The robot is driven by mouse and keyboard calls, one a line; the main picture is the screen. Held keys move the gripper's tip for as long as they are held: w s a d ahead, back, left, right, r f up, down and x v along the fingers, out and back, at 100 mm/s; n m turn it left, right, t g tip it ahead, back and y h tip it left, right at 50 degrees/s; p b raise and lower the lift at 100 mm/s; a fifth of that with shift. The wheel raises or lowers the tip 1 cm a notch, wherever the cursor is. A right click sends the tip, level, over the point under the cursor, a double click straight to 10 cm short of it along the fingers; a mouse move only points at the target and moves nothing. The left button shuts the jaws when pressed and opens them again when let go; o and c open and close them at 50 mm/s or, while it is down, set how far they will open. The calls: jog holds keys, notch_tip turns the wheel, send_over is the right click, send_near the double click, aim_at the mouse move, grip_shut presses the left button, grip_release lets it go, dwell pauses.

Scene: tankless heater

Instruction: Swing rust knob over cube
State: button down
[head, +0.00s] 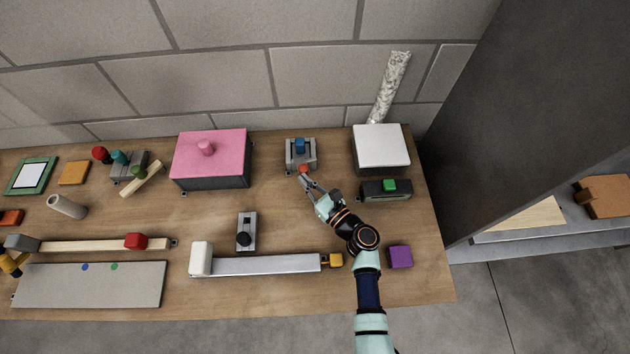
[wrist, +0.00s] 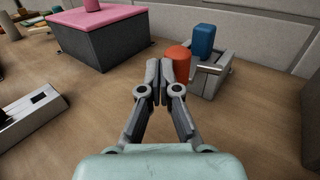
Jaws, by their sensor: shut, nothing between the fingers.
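The rust knob (head: 303,168), a short orange-red cylinder, sits at the front of a small grey bracket (head: 290,156). In the wrist view the knob (wrist: 178,62) stands just beyond and right of my fingertips, its lower part hidden by the right finger. A blue block (head: 300,145) stands upright in the bracket, behind the knob; it also shows in the wrist view (wrist: 203,42). A grey bar runs across the bracket's front beside the knob. My gripper (head: 303,181) is shut and empty, close in front of the knob; I cannot tell if they touch.
A pink-topped box (head: 212,155) stands left of the bracket and a white-topped box (head: 380,148) right of it. A dark unit with a green button (head: 388,188) is right of my gripper. A purple cube (head: 400,257) lies near the front right. Bare wood lies left of my gripper.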

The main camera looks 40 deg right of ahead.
jog(key=shift+w+a, duration=0.6)
jog(key=shift+w, duration=0.3)
dwell(1.4)
